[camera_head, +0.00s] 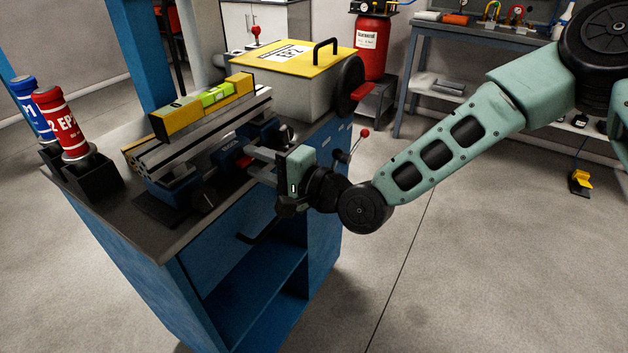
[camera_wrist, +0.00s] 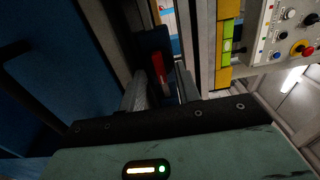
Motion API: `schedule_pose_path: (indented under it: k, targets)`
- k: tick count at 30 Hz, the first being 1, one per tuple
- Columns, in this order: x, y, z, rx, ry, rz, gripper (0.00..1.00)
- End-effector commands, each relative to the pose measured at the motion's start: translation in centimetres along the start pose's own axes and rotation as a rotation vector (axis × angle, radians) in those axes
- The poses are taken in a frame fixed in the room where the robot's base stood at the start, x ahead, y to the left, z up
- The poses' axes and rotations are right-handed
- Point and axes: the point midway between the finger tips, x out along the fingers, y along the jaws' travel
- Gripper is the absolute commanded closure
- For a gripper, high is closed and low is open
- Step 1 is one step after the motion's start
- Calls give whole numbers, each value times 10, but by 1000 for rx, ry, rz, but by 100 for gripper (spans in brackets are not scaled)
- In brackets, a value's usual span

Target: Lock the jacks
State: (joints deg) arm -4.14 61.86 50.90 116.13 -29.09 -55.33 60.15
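A metal rail (camera_head: 195,133) lies on the blue bench, carried by blue jacks, one at the near left end (camera_head: 176,196) and one by my gripper (camera_head: 262,131). A small red lever (camera_head: 245,162) sits low at the jack by my gripper. The lever also shows in the wrist view (camera_wrist: 158,68), between and beyond my fingers. My gripper (camera_head: 254,162) reaches in from the right with its fingers apart. In the wrist view the fingers (camera_wrist: 160,90) show a gap, and I see no clear contact with the lever. The near jack's lever is not clear to see.
A yellow level (camera_head: 203,105) rests on the rail. Red (camera_head: 62,125) and blue (camera_head: 28,105) bottles stand in a black holder at the left. A grey box with a yellow lid (camera_head: 290,55) stands behind. A red-knobbed lever (camera_head: 364,133) projects near my wrist.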

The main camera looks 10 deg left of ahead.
Motion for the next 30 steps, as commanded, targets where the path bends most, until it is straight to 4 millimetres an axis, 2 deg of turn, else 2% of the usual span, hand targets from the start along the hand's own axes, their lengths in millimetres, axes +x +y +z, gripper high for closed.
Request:
schedule_pose_path:
  k: [5,15,21,25,30]
  targets:
    - [-27,1,-1,2,2,2,67]
    - [-107,1,-2,1,4,2,67]
    - [-146,1,-1,1,3,1,67]
    - [-162,0,-1,0,2,1,67]
    - [-170,0,0,1,2,0,67]
